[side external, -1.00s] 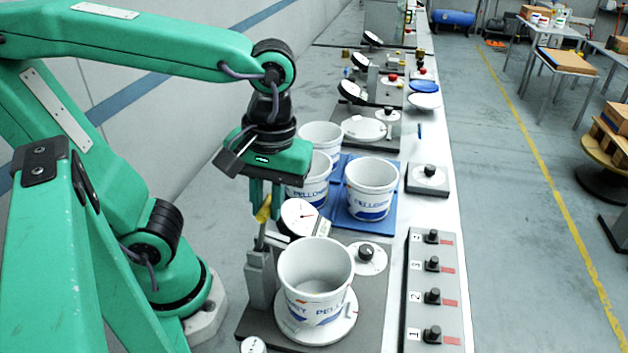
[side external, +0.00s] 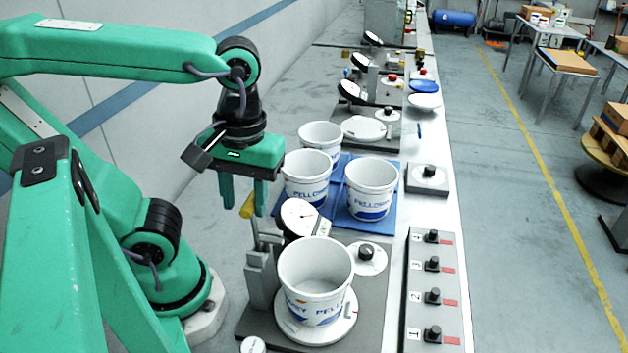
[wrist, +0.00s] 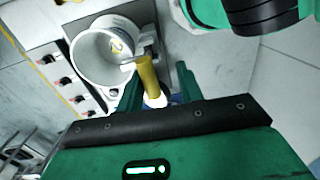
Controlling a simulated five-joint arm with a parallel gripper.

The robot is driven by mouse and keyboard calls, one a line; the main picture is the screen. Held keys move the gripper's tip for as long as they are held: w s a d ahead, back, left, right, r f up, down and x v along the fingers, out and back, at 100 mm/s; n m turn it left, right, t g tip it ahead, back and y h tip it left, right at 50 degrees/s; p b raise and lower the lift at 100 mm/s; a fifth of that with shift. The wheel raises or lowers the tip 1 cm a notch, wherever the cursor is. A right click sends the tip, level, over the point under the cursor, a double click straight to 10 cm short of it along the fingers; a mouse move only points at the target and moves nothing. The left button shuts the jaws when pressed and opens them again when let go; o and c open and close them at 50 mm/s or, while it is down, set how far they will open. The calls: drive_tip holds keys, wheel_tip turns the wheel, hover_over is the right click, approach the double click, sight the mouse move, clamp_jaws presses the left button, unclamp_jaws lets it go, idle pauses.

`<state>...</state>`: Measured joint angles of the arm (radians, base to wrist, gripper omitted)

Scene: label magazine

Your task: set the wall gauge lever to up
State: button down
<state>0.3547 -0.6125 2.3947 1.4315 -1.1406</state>
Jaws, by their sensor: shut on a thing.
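The lever has a yellow grip (side external: 247,206) on a thin grey rod that rises from a grey post (side external: 261,278) at the left of the near dark plate. It leans to the left in the side view. My gripper (side external: 245,200) is shut on the yellow grip from above. In the wrist view the yellow grip (wrist: 149,75) shows between the two green fingers of my gripper (wrist: 158,88). The round white gauge (side external: 298,217) stands just right of the lever, its dial tilted upward. Which marked position the lever is in cannot be told.
A white bucket (side external: 316,270) stands on a round plate close to the right of the lever post. Several more buckets stand on a blue mat (side external: 388,225) behind. A knob panel (side external: 418,328) lies along the bench's right edge. The space left of the lever is clear.

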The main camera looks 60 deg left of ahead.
drive_tip(key=c, duration=1.4)
unclamp_jaws()
drive_tip(key=shift+s+a+f+g, duration=0.25)
drive_tip(key=shift+s+g, duration=0.05)
drive_tip(key=shift+s, duration=0.2)
drive_tip(key=shift+o, duration=0.2)
wheel_tip(320, 180, up, 8)
drive_tip(key=w, duration=0.1)
drive_tip(key=shift+d, duration=0.25)
drive_tip(key=shift+w, duration=0.15)
drive_tip(key=shift+w+a+f+m+t, duration=0.15)
drive_tip(key=shift+w+f+m+t, duration=0.15)
drive_tip(key=shift+f+t, duration=0.1)
drive_tip(key=w+a+f+m+t, duration=0.5)
drive_tip(key=w+f+m+t, duration=0.1)
drive_tip(key=w+m, duration=0.1)
drive_tip(key=shift+m, duration=0.7)
